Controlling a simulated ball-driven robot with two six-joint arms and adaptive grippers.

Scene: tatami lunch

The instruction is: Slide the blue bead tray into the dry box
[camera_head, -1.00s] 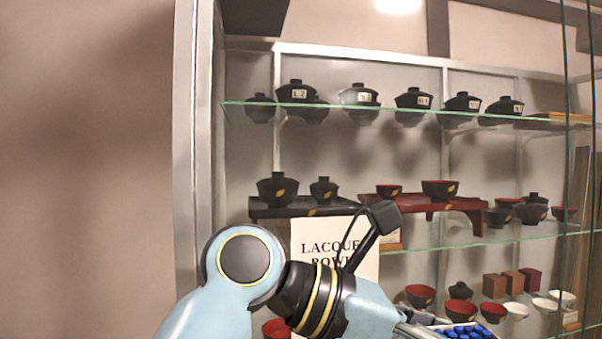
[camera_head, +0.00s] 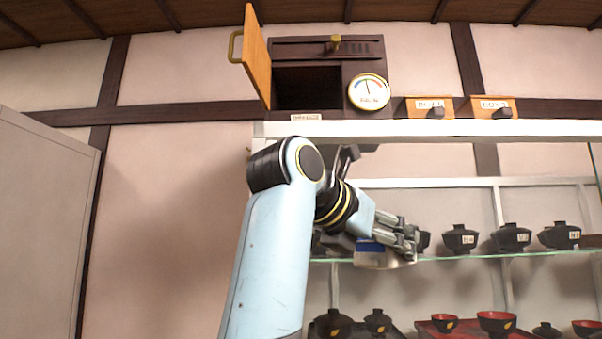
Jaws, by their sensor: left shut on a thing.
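The dry box (camera_head: 340,48) is a dark wooden box high on the wall, with a dark, empty-looking opening (camera_head: 305,88). Its orange wooden door (camera_head: 257,60) with a brass handle stands open to the left. My left gripper (camera_head: 408,238) is below and right of the opening, in front of the glass shelf. It is shut on the bead tray (camera_head: 382,261), a small pale tray whose blue contents show partly behind the fingers. The fingers hide much of the tray. My right gripper is not in view.
A round gauge (camera_head: 369,91) sits right of the opening, and two small labelled wooden boxes (camera_head: 428,106) are farther right. The white cabinet top (camera_head: 440,129) runs below the dry box. Shelves of lacquer bowls (camera_head: 511,237) stand behind my gripper.

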